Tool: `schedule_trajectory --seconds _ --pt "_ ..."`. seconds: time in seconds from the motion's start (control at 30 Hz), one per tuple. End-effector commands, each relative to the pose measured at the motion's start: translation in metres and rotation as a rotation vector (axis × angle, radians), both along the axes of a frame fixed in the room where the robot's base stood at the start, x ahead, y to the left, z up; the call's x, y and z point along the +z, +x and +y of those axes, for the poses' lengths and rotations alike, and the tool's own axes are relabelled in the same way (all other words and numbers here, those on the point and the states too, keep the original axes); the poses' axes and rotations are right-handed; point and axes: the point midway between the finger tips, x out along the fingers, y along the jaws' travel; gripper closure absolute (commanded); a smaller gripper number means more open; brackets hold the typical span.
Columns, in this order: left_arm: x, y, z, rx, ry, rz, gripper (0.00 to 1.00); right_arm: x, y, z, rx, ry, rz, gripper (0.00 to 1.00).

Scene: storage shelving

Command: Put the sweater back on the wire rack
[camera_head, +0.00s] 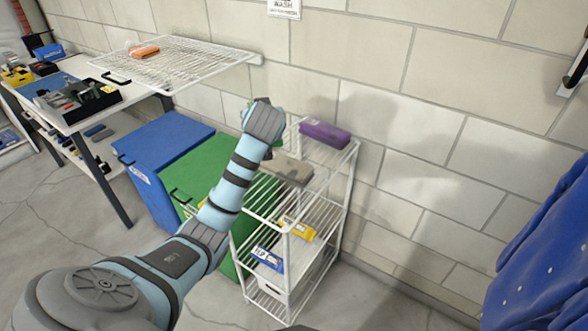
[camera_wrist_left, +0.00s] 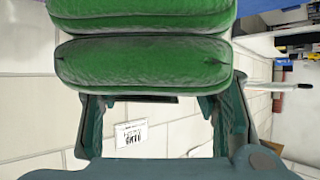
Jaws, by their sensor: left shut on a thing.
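A green folded sweater (camera_wrist_left: 143,62) fills the top of the left wrist view, its rounded folds facing the camera. My left gripper (camera_wrist_left: 150,100) is shut on it, with a finger at each side below the folds. In the head view my left wrist (camera_head: 263,122) is raised by the back left of the white wire rack (camera_head: 347,190); it hides the fingers, and I cannot make out the sweater there. A purple folded item (camera_head: 325,134) and a grey-brown folded item (camera_head: 288,169) lie on the rack's top. My right gripper is not in view.
Lower on the rack are a yellow packet (camera_head: 297,229) and a blue-and-white packet (camera_head: 268,258). Green (camera_head: 215,160) and blue (camera_head: 160,145) bins stand left of it. A wire wall shelf (camera_head: 185,62) is at upper left, blue cloth (camera_head: 545,250) at right.

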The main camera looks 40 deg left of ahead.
Motion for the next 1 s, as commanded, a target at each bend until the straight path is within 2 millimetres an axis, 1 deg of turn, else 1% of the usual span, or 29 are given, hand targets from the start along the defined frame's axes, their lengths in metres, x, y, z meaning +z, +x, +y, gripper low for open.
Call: schedule_trajectory --seconds 0.03,0.17,0.3,0.37,0.4,0.47,0.5,0.6,0.67,0.77,0.87,0.9,1.0 --pt "-0.002 -0.001 -0.002 0.082 -0.008 -0.004 0.93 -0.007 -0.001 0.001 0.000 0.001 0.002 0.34" --pt "0.006 -0.015 -0.007 0.337 -0.007 -0.003 0.93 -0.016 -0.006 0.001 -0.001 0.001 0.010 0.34" --pt "0.020 -0.034 -0.025 0.563 -0.004 0.000 0.93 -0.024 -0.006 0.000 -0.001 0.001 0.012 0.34" --pt "0.026 -0.040 -0.032 0.631 -0.002 -0.001 0.93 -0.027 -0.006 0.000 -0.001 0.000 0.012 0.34" --pt "0.028 -0.043 -0.035 0.666 0.000 -0.001 0.93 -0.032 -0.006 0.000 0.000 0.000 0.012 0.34" --pt "0.027 -0.045 -0.038 0.702 0.002 -0.004 0.93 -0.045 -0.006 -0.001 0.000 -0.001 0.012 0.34" --pt "0.026 -0.046 -0.039 0.719 0.002 -0.006 0.93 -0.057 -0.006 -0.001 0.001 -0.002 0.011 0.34" --pt "0.025 -0.046 -0.040 0.747 0.002 -0.010 0.93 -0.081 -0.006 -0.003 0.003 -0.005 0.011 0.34" --pt "0.024 -0.047 -0.040 0.759 0.002 -0.009 0.93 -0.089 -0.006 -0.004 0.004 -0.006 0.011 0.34" --pt "0.010 -0.047 -0.041 0.766 0.004 -0.005 0.93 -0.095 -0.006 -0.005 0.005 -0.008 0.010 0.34" --pt "-0.023 -0.048 -0.040 0.765 0.005 -0.004 0.93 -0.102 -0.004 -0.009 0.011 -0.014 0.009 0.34" --pt "-0.040 -0.048 -0.040 0.766 0.006 -0.003 0.93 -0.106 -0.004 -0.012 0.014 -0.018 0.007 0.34" --pt "-0.079 -0.048 -0.040 0.765 0.006 -0.003 0.93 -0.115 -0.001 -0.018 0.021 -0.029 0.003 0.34"
